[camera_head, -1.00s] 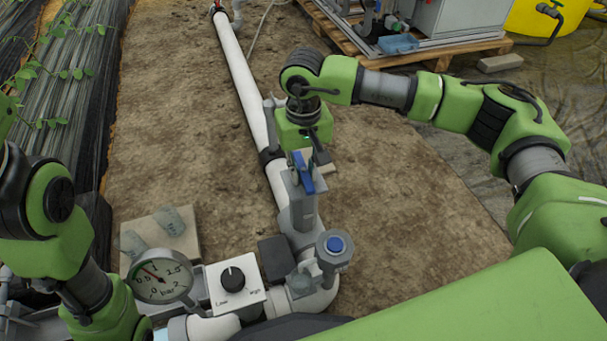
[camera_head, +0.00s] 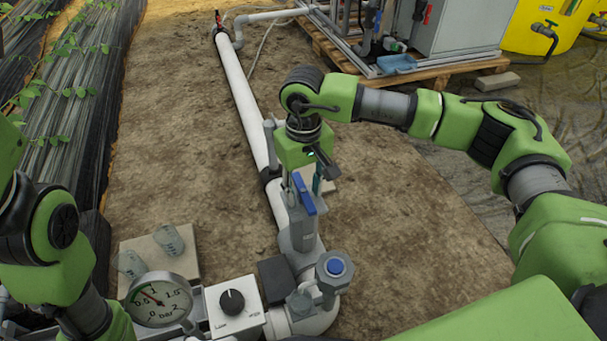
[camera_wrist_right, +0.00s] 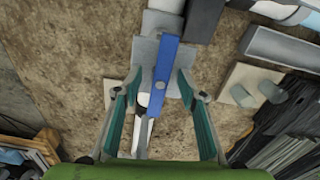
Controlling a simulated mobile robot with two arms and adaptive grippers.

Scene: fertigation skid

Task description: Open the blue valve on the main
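The blue valve's lever handle (camera_head: 306,203) sits on top of a grey valve body (camera_head: 298,236) on the main. It lies roughly in line with the white main pipe (camera_head: 241,98). My right gripper (camera_wrist_right: 160,76) is open, with its teal fingers on either side of the handle. In the right wrist view the blue handle (camera_wrist_right: 166,62) runs lengthwise between the fingers, with a gap on both sides. The right gripper (camera_head: 308,178) also shows just behind the handle in the head view. My left arm is at the lower left; its fingers are out of frame.
A round pressure gauge (camera_head: 160,300) and a white box with a black knob (camera_head: 232,302) stand in front. A grey fitting with a blue cap (camera_head: 335,268) is close to the valve. Bare soil lies right of the pipe.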

